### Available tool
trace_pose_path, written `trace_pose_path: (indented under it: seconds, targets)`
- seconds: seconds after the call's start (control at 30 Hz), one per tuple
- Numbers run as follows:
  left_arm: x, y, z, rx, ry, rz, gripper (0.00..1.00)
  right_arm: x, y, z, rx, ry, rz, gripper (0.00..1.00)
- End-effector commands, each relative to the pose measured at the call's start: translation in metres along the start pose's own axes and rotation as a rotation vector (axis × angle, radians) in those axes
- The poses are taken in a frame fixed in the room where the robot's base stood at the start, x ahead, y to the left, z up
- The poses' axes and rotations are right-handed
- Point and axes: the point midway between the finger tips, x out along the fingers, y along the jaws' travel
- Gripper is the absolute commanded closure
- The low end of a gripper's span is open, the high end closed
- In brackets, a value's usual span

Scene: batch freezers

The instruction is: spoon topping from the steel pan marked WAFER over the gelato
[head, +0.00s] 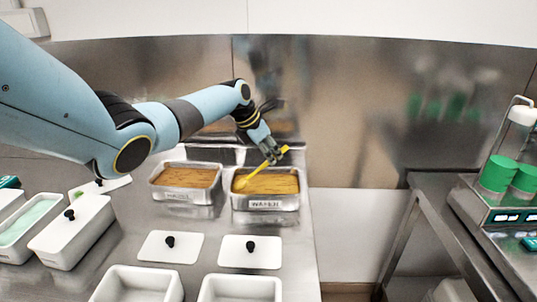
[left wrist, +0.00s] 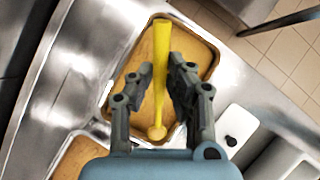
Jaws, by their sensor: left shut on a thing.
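The steel pan marked WAFER (head: 265,204) stands on the counter, filled with a brown-tan topping (head: 277,184). My left gripper (head: 272,156) is above the pan, shut on a yellow spoon (head: 257,170). The spoon slants, its lower left end at the topping near the pan's left side; whether it touches is unclear. In the left wrist view the spoon (left wrist: 160,75) runs between the fingers over the pan, with a round tan end near the palm. Pale green gelato (head: 30,220) shows in an open white tub at the left. My right gripper is not in view.
A second steel pan (head: 185,197) of brown topping stands close on the left, its label blurred. Two white lids (head: 250,252) with black knobs lie in front, before two white tubs (head: 240,290). A lidded white tub (head: 72,238) stands left. A steel wall is behind.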

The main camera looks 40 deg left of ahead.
Motion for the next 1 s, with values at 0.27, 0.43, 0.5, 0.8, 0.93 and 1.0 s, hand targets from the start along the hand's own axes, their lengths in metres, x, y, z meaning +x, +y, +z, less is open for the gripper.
trace_pose_path:
  seconds: [0.27, 0.43, 0.5, 0.8, 0.93, 1.0]
  targets:
    - [-0.013, 0.0, 0.02, 0.0, 0.008, 0.0, 1.0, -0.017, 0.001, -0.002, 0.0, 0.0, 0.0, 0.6]
    - [-0.004, -0.001, 0.028, 0.001, 0.127, -0.001, 1.0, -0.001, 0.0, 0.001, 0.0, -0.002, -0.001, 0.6]
    - [-0.002, 0.0, 0.03, 0.001, 0.15, 0.0, 1.0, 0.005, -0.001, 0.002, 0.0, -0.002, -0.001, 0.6]
    - [0.001, 0.0, 0.038, 0.001, 0.244, 0.0, 1.0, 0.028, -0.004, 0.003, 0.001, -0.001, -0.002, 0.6]
    - [0.003, 0.0, 0.041, 0.002, 0.267, -0.001, 1.0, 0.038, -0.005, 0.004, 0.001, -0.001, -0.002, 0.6]
    - [0.004, 0.0, 0.042, 0.002, 0.279, -0.001, 1.0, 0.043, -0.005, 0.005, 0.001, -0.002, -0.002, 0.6]
